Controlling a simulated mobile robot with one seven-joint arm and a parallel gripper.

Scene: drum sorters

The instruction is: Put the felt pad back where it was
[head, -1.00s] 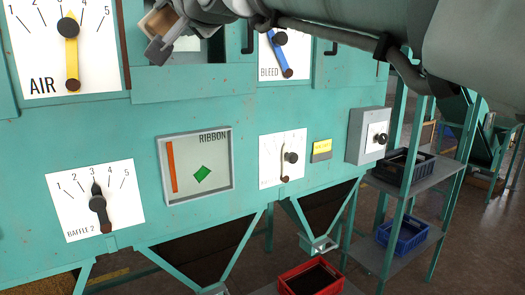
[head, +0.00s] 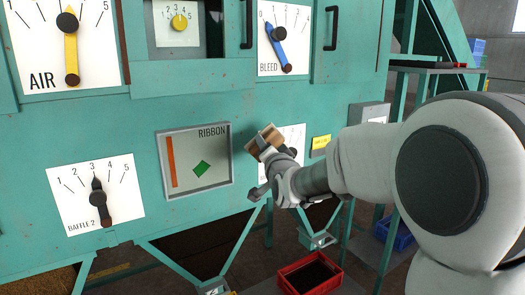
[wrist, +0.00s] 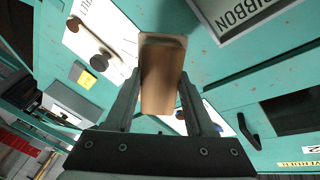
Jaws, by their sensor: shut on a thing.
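The felt pad, a brown block with a paler tan end (head: 263,140), is held between the fingers of my gripper (head: 268,147). In the wrist view the pad (wrist: 162,85) sits lengthwise between the two dark fingers (wrist: 160,95), its pale end pointing away from the palm. My gripper is in front of the teal panel, just right of the RIBBON window (head: 195,165), and covers much of a small white dial plate (head: 294,133). I cannot tell whether the pad touches the panel.
The panel carries an AIR dial (head: 68,50), a BLEED dial (head: 283,45), a BAFFLE 2 dial (head: 95,195) and a yellow label (head: 321,144). An open recess holds a small yellow-knobbed dial (head: 178,22). A red crate (head: 310,272) stands below.

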